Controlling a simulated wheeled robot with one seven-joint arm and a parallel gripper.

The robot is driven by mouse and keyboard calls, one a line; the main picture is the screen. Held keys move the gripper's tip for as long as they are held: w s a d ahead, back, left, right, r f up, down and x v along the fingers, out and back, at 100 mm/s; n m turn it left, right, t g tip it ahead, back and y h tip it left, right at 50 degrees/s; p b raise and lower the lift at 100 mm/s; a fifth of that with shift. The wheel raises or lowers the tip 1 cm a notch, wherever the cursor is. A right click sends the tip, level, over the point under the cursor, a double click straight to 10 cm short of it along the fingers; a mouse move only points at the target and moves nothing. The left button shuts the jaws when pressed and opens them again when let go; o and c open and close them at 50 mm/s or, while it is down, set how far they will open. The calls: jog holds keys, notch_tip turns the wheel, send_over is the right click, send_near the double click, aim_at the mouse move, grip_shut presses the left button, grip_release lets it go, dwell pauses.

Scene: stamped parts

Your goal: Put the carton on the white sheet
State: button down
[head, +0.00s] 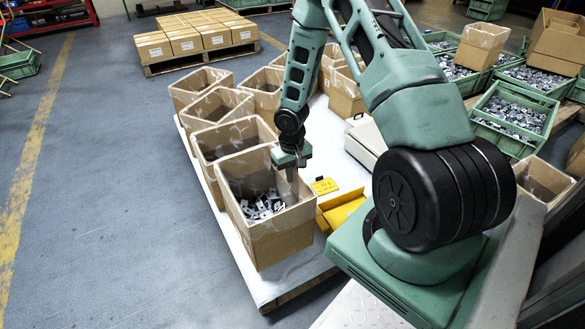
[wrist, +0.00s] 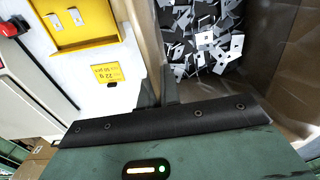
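An open brown carton (head: 283,238) with a clear liner and loose metal stamped parts (head: 262,205) in it stands at the near end of the white sheet (head: 240,258). It looks upright; whether its base touches the sheet is hard to tell. My gripper (head: 291,174) points down at the carton's rim on its far right side. In the wrist view the two dark fingers (wrist: 160,92) are close together with the carton's wall (wrist: 152,35) between them, the parts on the right side. The fingertips are partly hidden.
Several empty open cartons (head: 228,140) stand in rows behind on the sheet-covered pallet. A yellow tray (head: 340,212) and a yellow label (head: 324,186) lie right beside the carton, with a white box (head: 366,140) beyond. Green crates of parts (head: 515,112) are at right.

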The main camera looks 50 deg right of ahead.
jog(key=shift+w+f+b, duration=0.1)
jog(key=shift+f+b, duration=0.8)
jog(key=shift+f, duration=1.2)
jog(key=c, duration=1.6)
grip_release()
